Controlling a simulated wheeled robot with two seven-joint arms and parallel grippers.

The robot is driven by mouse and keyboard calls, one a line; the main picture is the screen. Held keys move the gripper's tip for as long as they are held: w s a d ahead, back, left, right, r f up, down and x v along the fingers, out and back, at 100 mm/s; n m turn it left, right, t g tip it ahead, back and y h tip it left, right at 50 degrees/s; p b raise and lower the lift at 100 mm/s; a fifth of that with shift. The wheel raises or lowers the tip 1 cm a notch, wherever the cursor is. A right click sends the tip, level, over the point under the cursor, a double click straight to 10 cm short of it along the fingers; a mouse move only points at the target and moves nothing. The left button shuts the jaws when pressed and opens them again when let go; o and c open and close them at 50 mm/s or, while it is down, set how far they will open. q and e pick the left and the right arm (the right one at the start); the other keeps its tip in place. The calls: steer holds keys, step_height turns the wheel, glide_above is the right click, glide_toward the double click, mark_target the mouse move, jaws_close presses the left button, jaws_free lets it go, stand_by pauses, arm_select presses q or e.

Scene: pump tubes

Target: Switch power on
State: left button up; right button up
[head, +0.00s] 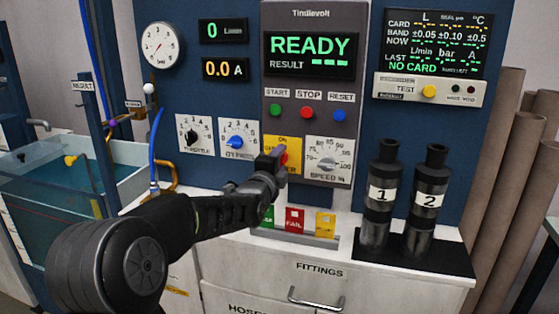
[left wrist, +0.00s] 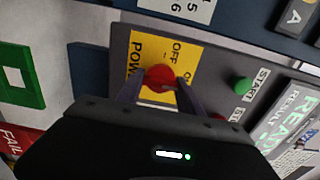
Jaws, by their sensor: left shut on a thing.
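The power switch is a red knob (head: 284,158) on a yellow plate (head: 270,143) marked ON, low on the grey control panel. My left gripper (head: 277,160) reaches it from the front and mostly covers it in the head view. In the left wrist view the red knob (left wrist: 160,76) sits between the two fingers of my left gripper (left wrist: 159,84), which is shut on it. The yellow plate there shows POWER and OFF (left wrist: 174,52). Which way the knob points is hard to tell. The main display (head: 309,55) is lit and reads READY. My right gripper is not in view.
Start (head: 275,110), stop (head: 307,112) and reset (head: 339,115) buttons sit above the switch. A speed dial (head: 328,160) is right beside it, a blue-knobbed dial (head: 238,140) to its left. Two dark pumps (head: 380,200) stand on a black tray (head: 425,262) to the right.

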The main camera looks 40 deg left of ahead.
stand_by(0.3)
arm_select(q)
steer(key=o, duration=1.4)
steer(key=v, duration=0.7)
steer(key=shift+s+d, duration=0.1)
steer(key=shift+s, duration=0.3)
